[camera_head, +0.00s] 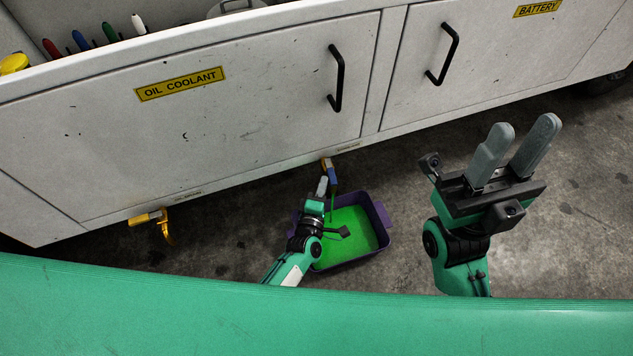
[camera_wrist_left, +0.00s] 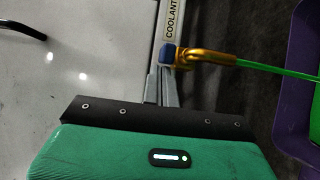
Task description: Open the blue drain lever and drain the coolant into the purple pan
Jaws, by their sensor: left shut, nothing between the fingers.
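The blue drain lever (camera_head: 333,176) is under the cabinet's lower edge, by a brass drain valve (camera_wrist_left: 205,57). The lever also shows in the left wrist view (camera_wrist_left: 167,54), at the fingertips of my left gripper. A thin green coolant stream (camera_wrist_left: 275,71) runs from the valve's spout toward the purple pan (camera_head: 380,211). The pan sits on the floor below and holds green coolant (camera_head: 358,229). My left gripper (camera_head: 322,184) is shut and empty beside the lever; I cannot tell whether it touches it. My right gripper (camera_head: 526,127) is open and empty, raised at the right.
A second yellow valve (camera_head: 165,226) hangs under the cabinet at the left. The white panel (camera_head: 250,110) is labelled OIL COOLANT and has a black handle (camera_head: 337,78). Colored markers stand in the top tray. The floor right of the pan is clear.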

